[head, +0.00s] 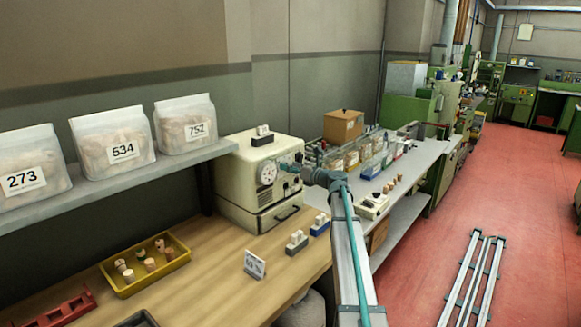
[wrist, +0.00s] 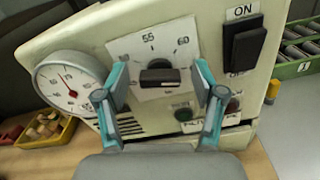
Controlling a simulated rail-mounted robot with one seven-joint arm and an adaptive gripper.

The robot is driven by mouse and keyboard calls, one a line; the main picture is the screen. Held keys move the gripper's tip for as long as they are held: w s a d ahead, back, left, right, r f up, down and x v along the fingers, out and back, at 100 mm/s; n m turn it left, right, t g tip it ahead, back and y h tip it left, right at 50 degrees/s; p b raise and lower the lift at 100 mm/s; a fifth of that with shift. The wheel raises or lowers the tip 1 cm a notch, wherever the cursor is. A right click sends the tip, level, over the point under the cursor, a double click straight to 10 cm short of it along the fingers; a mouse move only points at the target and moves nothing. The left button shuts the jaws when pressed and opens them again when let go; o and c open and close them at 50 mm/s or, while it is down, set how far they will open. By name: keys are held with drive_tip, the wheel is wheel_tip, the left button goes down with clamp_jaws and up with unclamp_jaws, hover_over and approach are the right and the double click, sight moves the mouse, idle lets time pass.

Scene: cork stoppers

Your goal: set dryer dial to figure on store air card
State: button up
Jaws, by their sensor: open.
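The cream dryer (head: 258,172) stands on the wooden bench. Its dial (wrist: 159,76) is a dark bar knob on a white scale plate, with 55 at the top and apparently 60 to the right. The bar lies roughly level; I cannot tell which figure it points at. My gripper (wrist: 161,82) is open, with one teal finger on each side of the knob and gaps between. In the head view my gripper (head: 297,170) is at the dryer's front and hides part of it. A small white card (head: 255,264) stands on the bench; its figure is too small to read surely.
A round gauge (wrist: 70,82) with a red needle is left of the dial. A yellow tray (head: 125,284) of corks and labelled bags (head: 110,143) are to the left.

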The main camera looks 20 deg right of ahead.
drive_tip(key=shift+c, duration=0.2)
drive_tip(key=c, duration=1.1)
drive_tip(key=shift+f+n+b, duration=0.1)
drive_tip(key=shift+n+b, duration=0.3)
drive_tip(key=shift+b, duration=0.1)
drive_tip(key=n+b, duration=1.9)
drive_tip(key=shift+s+a+f+n+b, duration=0.15)
drive_tip(key=shift+a+f+n+b, duration=0.1)
drive_tip(key=shift+a+n+b, duration=0.15)
